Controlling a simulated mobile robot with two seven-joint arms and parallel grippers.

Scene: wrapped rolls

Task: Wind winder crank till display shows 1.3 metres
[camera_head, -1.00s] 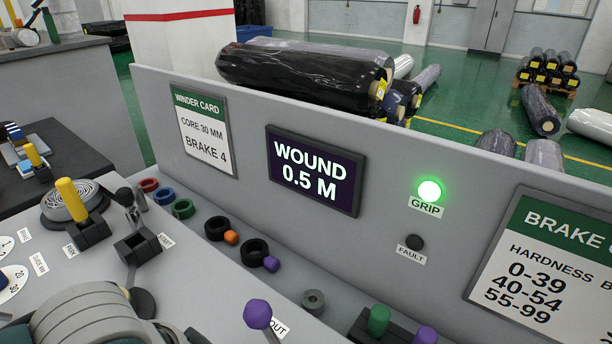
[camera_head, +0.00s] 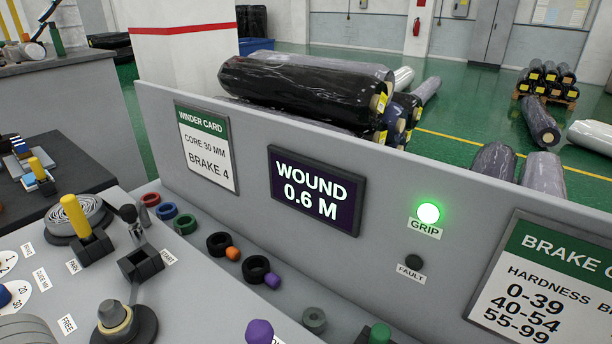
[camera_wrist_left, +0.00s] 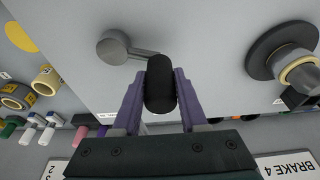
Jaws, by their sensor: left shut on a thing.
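The display (camera_head: 316,191) in the head view reads WOUND 0.6 M. In the left wrist view, the winder crank has a grey arm running from a round hub (camera_wrist_left: 113,47) to a black handle knob (camera_wrist_left: 160,84). My left gripper (camera_wrist_left: 160,92) has its purple fingers on both sides of this knob and is shut on it. The left gripper's fingers do not show in the head view. My right gripper is in neither current view.
The GRIP lamp (camera_head: 428,212) glows green; the FAULT lamp (camera_head: 414,262) is dark. The winder card (camera_head: 207,148) reads core 30 mm, brake 4. A core on a dark disc (camera_head: 117,320), a yellow-handled lever (camera_head: 77,216) and several coloured rings and knobs crowd the panel.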

